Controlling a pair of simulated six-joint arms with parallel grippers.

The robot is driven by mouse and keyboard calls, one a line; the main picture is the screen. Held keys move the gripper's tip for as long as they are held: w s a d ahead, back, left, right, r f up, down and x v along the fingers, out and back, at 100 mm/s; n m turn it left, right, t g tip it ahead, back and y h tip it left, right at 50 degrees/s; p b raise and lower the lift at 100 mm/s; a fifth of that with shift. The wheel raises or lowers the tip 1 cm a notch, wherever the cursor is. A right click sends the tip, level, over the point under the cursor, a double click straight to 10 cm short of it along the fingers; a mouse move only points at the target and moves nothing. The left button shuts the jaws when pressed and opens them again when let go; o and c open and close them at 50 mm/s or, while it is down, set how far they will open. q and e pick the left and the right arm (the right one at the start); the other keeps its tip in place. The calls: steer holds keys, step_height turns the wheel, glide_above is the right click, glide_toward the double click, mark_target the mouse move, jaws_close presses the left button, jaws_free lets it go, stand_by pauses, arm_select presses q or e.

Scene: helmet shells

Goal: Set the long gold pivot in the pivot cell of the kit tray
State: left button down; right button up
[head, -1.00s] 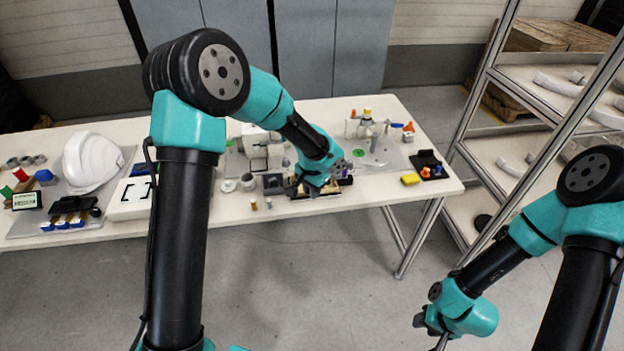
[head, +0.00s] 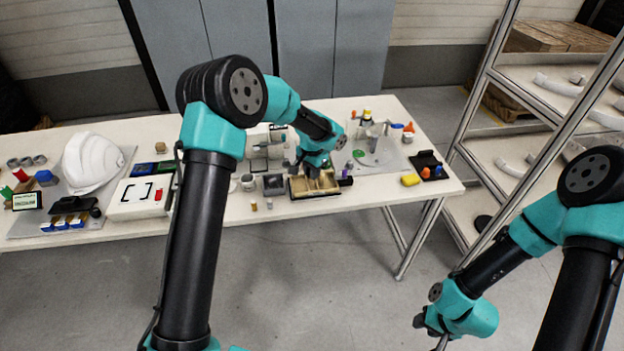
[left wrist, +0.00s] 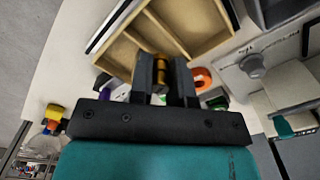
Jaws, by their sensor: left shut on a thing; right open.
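My left gripper (head: 308,172) is at the back edge of the kit tray (head: 318,193), a wooden box with dividers. In the left wrist view the left gripper (left wrist: 162,76) is shut on the gold pivot (left wrist: 160,68), with only a bit of gold showing between the dark fingers. The fingers overlap the near wall of the kit tray (left wrist: 190,22) in that view, and the height above it is hard to judge. The tray's visible cells look empty. My right gripper (head: 428,325) is open, at the lower right, away from the table.
A dark square block (head: 273,184) stands left of the tray, and a dark purple-topped item (head: 346,178) stands right of it.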

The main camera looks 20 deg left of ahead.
mark_target(311, 187)
arm_select(q)
step_height(311, 187, down, 3)
steer(key=shift+s+f, duration=0.1)
steer(key=shift+f, duration=0.15)
steer(key=shift+s+f, duration=0.2)
steer(key=shift+f, duration=0.55)
steer(key=c, duration=1.2)
jaws_free()
steer(key=shift+c, duration=0.2)
steer(key=shift+o, duration=0.8)
steer(key=r, duration=1.3)
steer(key=shift+w+r, duration=0.2)
steer(key=shift+r, duration=0.1)
